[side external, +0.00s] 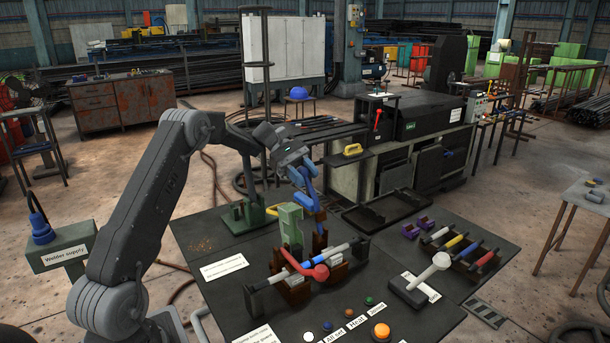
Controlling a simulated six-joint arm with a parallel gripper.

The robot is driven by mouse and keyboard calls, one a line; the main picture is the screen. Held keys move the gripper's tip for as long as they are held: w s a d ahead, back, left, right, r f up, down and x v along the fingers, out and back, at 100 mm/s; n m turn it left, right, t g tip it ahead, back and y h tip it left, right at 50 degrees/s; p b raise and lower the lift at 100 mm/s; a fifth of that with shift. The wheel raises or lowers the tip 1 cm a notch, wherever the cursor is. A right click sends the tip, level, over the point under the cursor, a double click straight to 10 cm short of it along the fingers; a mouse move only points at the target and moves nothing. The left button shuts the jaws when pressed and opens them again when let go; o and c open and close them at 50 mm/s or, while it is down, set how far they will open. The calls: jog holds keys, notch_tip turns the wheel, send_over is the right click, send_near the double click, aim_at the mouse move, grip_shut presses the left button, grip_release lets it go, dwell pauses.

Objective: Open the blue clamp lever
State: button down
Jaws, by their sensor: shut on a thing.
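The blue clamp lever (313,198) stands steeply up above a brown bracket (320,241) on the dark bench top. My gripper (307,173) reaches down from the upper left and is shut on the upper part of the lever. The jaws and the lever overlap in this view, so the exact contact is hard to see. In front of the bracket, a rod with grey and blue parts lies across brown supports (294,291). A red lever with a round knob (320,272) lies over the rod. The clamp's inner parts are hidden.
A pale green upright block (291,226) stands close to the left of the bracket. A dark green stand with a tall post (248,214) is behind it. A grey T-handled tool (424,278) and a rack of coloured rods (463,250) are to the right. Coloured buttons line the front.

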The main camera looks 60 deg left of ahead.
jog(key=c, duration=1.1)
grip_release()
jog(key=shift+w+a+r, duration=0.15)
jog(key=shift+w+r, duration=0.05)
jog(key=shift+r, duration=0.05)
jog(key=o, duration=0.4)
jog(key=shift+f, duration=0.15)
jog(key=shift+s, duration=0.1)
jog(key=shift+v, duration=3.7)
